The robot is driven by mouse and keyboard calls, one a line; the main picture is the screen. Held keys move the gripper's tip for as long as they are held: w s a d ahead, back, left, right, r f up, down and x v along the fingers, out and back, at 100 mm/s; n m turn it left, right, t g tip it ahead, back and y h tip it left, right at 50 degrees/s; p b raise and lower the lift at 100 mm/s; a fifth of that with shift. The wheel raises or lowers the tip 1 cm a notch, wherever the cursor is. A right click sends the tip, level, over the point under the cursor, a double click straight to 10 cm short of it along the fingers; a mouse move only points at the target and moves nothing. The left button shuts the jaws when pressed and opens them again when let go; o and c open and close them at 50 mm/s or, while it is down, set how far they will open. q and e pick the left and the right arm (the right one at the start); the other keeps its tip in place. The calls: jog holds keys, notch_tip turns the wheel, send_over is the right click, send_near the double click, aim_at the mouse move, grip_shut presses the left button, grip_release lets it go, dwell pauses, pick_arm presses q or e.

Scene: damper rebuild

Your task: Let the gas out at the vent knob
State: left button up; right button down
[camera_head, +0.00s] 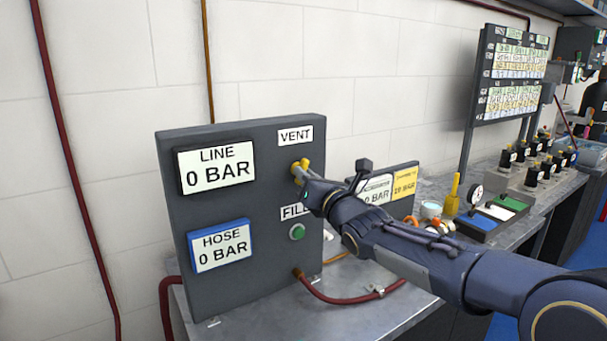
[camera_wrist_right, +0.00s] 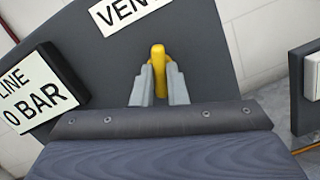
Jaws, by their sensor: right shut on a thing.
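The yellow vent knob (camera_head: 303,165) sits on the grey panel (camera_head: 180,255) just below the VENT label (camera_head: 295,135). My right gripper (camera_head: 304,176) reaches it from the right. In the right wrist view the gripper (camera_wrist_right: 159,85) has its two fingers on either side of the yellow knob (camera_wrist_right: 158,58), shut on it. The LINE display (camera_head: 216,171) reads 0 BAR, and the blue-framed HOSE display (camera_head: 220,247) reads 0 BAR. My left gripper is not in view.
The green button (camera_head: 297,232) is under the partly covered FILL label (camera_head: 294,211). A red hose (camera_head: 345,298) leaves the panel's lower right. A smaller display box (camera_head: 378,191) stands behind my right arm. Several gauges and blocks line the bench to the right.

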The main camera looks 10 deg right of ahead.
jog(key=shift+f, duration=0.15)
jog(key=n+y+b, duration=0.1)
jog(key=n+b, duration=0.2)
jog(key=n, duration=0.1)
jog(key=shift+f+n+b, duration=0.1)
jog(key=shift+n+b, duration=0.2)
jog(key=shift+b, duration=0.05)
jog(key=c, duration=1.3)
grip_release()
jog(key=shift+r, duration=0.2)
jog(key=shift+d, duration=0.1)
jog(key=b+v, duration=0.1)
jog(key=v, duration=0.1)
jog(key=b+v, duration=0.1)
jog(key=v, duration=0.1)
jog(key=r+b+v, duration=0.1)
jog(key=v, duration=0.2)
jog(key=shift+r, duration=0.15)
